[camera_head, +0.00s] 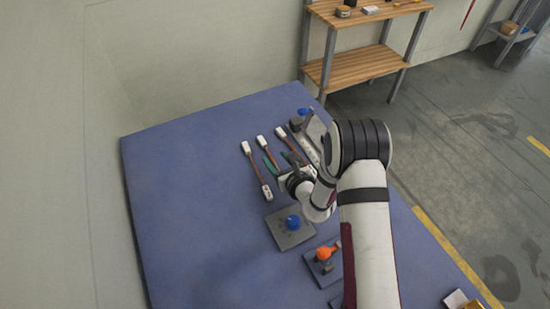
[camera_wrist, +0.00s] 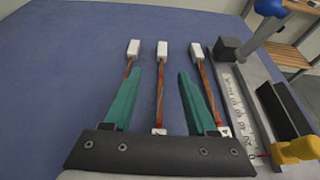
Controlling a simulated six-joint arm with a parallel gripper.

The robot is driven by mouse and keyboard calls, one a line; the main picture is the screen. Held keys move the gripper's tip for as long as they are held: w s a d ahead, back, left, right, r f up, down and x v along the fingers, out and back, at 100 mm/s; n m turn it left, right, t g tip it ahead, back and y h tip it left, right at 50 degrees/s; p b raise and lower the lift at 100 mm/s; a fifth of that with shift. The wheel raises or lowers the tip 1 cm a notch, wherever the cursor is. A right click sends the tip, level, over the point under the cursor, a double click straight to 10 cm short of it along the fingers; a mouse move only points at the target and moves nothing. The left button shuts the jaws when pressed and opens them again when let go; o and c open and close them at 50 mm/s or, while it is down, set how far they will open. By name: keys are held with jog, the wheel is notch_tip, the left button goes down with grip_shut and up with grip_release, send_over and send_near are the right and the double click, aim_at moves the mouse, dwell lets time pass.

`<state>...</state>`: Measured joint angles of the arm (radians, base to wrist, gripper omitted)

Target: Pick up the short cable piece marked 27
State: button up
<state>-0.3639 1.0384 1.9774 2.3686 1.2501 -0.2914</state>
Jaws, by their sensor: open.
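Three short reddish-brown cable pieces with white end tags lie side by side on the blue table: a left one (camera_head: 256,169), a middle one (camera_wrist: 161,85) and a right one (camera_wrist: 207,84). No number on the tags is readable, so I cannot tell which is marked 27. My gripper (camera_wrist: 159,72) is open, its green fingers spread around the line of the middle piece in the wrist view. The left finger partly covers the left piece, and the right finger lies just left of the right piece. Whether the fingers touch anything is unclear. In the head view my gripper (camera_head: 278,160) is above the pieces.
Right of the cables stands a metal fixture with a marked scale strip (camera_wrist: 238,108), a dark block (camera_wrist: 228,48) and a yellow part (camera_wrist: 297,150). Grey plates with a blue knob (camera_head: 293,222) and an orange knob (camera_head: 325,253) are nearer. The table's left side (camera_head: 190,220) is clear.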

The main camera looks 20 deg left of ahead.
aim_at(264, 144)
jog(key=x, duration=0.9)
jog(key=shift+w+r, duration=0.1)
jog(key=shift+w, duration=0.3)
grip_shut()
